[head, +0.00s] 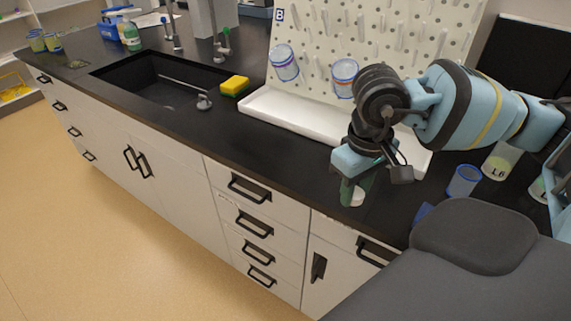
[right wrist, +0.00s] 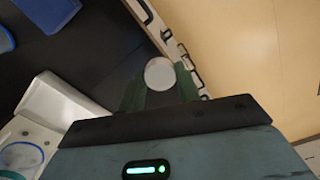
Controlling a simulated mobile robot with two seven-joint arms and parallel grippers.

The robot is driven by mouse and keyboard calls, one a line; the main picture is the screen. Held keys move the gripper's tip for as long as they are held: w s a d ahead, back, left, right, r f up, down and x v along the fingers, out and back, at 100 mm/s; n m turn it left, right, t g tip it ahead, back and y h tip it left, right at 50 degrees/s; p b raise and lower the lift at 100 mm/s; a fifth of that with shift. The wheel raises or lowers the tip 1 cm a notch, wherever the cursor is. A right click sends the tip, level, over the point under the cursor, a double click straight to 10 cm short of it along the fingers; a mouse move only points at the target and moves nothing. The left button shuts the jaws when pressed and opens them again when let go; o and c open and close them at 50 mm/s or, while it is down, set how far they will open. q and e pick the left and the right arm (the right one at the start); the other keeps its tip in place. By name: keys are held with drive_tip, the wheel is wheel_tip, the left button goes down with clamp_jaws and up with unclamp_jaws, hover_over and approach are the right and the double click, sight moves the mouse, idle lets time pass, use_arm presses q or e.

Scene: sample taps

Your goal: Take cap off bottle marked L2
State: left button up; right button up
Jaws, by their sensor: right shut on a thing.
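My right gripper (head: 356,188) is over the front of the black counter, fingers pointing down. It is shut on a small white round cap (head: 358,198), which shows between the green fingers in the right wrist view (right wrist: 159,74). No bottle is visible under the cap. At the right of the head view stands a pale container (head: 500,162) with a label that looks like L8. Another labelled container (head: 537,190) is at the right edge, mostly hidden by my arm, and its full mark cannot be read. My left gripper is not in view.
A blue-rimmed clear cup (head: 464,181) stands near the labelled containers. A pegboard (head: 390,45) with hanging cups rises behind a white tray (head: 285,122). A yellow sponge (head: 235,86) lies by the sink (head: 150,82). The counter left of my right gripper is clear.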

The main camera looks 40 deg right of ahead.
drive_tip(key=shift+s+d, duration=0.3)
drive_tip(key=shift+d, duration=0.25)
drive_tip(key=shift+w, duration=0.4)
drive_tip(key=p, duration=0.1)
hover_over(313, 168)
drive_tip(key=s, duration=0.2)
drive_tip(key=shift+w+f, duration=0.1)
drive_tip(key=shift+f, duration=0.55)
drive_tip(key=shift+w, duration=0.8)
drive_tip(key=shift+w+d+f+p, duration=0.1)
drive_tip(key=shift+f+p, duration=0.2)
drive_tip(key=shift+f, duration=1.55)
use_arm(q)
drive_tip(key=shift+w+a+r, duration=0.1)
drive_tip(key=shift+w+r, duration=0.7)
